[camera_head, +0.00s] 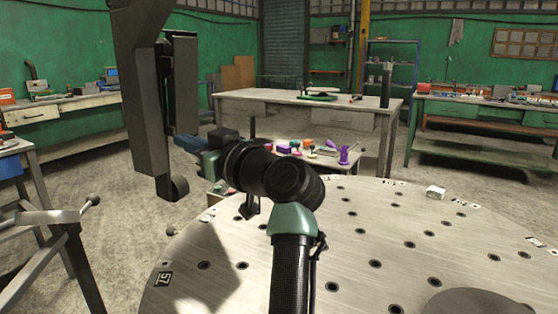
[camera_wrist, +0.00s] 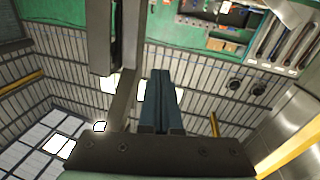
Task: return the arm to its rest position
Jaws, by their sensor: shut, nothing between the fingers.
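My gripper (camera_wrist: 160,78) shows in the wrist view with its two dark fingers together and nothing between them. The fingers point away from the camera, clear of any surface I can make out. The wrist view is turned over, with the roof at lower left and a green wall at the top.
A dark hanging boom (camera_head: 145,110) stands close beyond my wrist, and a dark upright bar shows left of the fingers (camera_wrist: 127,50). A bench (camera_head: 300,105) stands behind, a handled stand (camera_head: 50,225) left.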

